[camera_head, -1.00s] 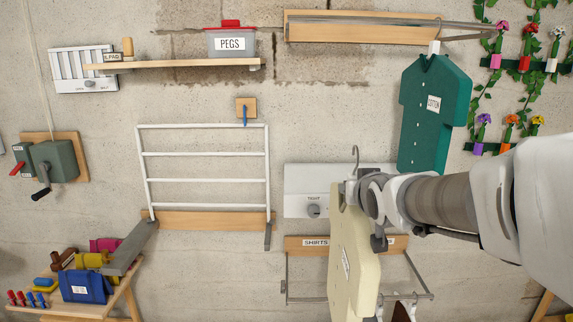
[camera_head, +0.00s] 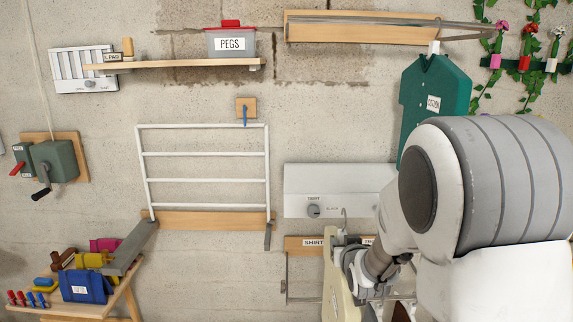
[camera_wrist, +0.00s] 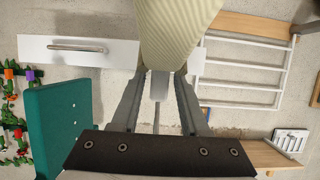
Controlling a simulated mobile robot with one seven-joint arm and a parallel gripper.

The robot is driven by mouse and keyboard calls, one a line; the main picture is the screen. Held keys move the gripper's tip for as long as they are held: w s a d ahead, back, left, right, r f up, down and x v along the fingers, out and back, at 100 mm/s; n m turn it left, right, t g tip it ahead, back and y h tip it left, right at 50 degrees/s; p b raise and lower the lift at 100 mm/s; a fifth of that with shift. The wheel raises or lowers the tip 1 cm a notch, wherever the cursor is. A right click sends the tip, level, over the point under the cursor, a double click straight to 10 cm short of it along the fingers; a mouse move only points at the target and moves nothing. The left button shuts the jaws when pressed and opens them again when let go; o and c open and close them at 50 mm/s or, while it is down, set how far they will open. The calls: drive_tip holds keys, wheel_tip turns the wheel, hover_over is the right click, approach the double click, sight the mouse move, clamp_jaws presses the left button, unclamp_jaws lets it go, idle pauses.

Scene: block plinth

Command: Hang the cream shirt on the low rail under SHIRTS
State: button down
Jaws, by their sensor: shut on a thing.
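The cream shirt (camera_head: 333,290) hangs upright from my gripper (camera_head: 350,262), low in the head view. I cannot tell whether the hook touches the rail.
A teal shirt (camera_head: 432,95) hangs on the high rail (camera_head: 380,20) above my arm. A white rack (camera_head: 207,181) is to the left. Dark and white items (camera_head: 402,312) hang low beside the shirt.

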drive_tip(key=s+f+b, duration=0.2)
drive_tip(key=s+f, duration=0.1)
drive_tip(key=f, duration=0.6)
drive_tip(key=s+f+b, duration=0.2)
drive_tip(key=s+f, duration=0.1)
drive_tip(key=f, duration=0.5)
drive_tip(key=shift+f+b, duration=0.35)
drive_tip(key=shift+b, duration=0.05)
